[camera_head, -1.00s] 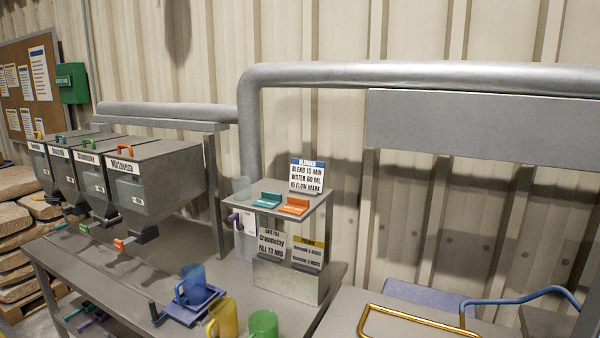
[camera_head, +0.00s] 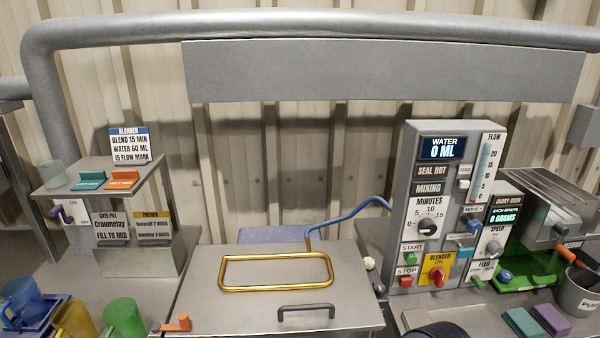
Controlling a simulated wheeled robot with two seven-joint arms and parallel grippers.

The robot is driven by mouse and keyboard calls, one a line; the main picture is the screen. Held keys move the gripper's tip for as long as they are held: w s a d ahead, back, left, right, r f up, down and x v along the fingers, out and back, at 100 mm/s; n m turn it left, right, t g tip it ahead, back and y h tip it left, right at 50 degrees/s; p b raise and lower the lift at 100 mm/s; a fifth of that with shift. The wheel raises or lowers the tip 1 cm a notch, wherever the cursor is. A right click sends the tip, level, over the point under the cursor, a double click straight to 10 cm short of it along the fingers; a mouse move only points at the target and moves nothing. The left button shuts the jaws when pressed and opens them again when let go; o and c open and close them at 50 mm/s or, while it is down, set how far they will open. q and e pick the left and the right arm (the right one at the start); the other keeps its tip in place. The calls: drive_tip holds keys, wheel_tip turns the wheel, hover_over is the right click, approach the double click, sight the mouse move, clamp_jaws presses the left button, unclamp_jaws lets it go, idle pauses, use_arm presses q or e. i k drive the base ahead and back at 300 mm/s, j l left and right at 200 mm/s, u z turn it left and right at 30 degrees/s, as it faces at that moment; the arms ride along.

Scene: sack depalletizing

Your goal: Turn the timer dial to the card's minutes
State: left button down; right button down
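The timer dial (camera_head: 427,226) is a dark round knob under the word MINUTES on the grey control panel (camera_head: 405,150). Marks 0, 5, 10 and 15 stand around it; its exact pointer setting is too small to tell. The blender card (camera_head: 128,146) stands on the small shelf at left and reads BLEND 15 MIN, WATER 60 ML, 15 FLOW MARK.
The panel also has a display (camera_head: 443,149) reading WATER 0 ML, a green start button (camera_head: 410,259), a red stop button (camera_head: 405,282) and a red blender switch (camera_head: 436,275). A lidded steel box (camera_head: 240,308) with a gold handle lies left of it. Coloured cups stand at lower left.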

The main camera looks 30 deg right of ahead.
sight(428, 227)
drive_tip(key=z, duration=1.85)
drive_tip(key=i+l+u, duration=0.25)
drive_tip(key=l, duration=0.3)
drive_tip(key=i+l+u, duration=0.15)
drive_tip(key=i+l, duration=0.05)
drive_tip(key=l, duration=0.1)
